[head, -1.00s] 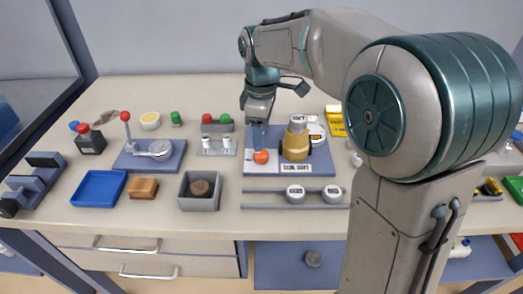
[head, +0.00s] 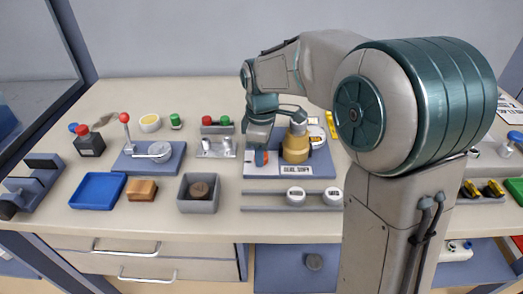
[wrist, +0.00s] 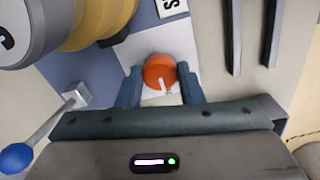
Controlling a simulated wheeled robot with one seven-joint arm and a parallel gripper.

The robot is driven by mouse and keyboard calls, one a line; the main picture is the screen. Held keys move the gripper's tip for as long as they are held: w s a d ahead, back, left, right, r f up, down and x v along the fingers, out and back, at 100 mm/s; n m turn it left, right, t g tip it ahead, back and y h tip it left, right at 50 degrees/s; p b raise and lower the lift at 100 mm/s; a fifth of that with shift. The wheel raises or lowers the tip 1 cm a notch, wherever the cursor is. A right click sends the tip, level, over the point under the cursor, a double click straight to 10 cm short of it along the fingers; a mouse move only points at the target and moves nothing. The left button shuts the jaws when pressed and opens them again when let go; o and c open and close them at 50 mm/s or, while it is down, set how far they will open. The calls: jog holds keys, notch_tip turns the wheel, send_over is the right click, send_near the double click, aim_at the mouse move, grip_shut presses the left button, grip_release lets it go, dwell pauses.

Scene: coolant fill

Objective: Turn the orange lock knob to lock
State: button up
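The orange lock knob (head: 261,158) sits on a white patch of the blue-grey fixture plate (head: 318,166), left of the brass cylinder (head: 295,148). In the wrist view the knob (wrist: 159,72) is round, with a white pointer aimed toward my gripper's palm, slightly right. My gripper (head: 262,154) is down at the knob, and one finger partly hides it in the head view. In the wrist view my gripper's (wrist: 161,82) two fingers stand on either side of the knob. They look open, with narrow gaps; contact is not clear.
In the wrist view the brass cylinder (wrist: 98,25) stands close at upper left. A lever with a blue ball (wrist: 17,157) is at lower left. Dark rails (wrist: 234,38) lie at right. White round caps (head: 296,194) sit on the front rails.

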jog(key=shift+m, duration=0.4)
jog(key=m+p, duration=0.1)
jog(key=m, duration=0.2)
jog(key=shift+m, duration=0.4)
jog(key=m+p, duration=0.1)
jog(key=m, duration=0.3)
jog(key=shift+m, duration=0.3)
jog(key=m, duration=0.4)
jog(key=shift+r+p, duration=0.1)
jog(key=shift+p, duration=0.25)
jog(key=m, duration=0.4)
jog(key=shift+m, duration=0.3)
jog(key=shift+a, duration=0.1)
jog(key=o, duration=1)
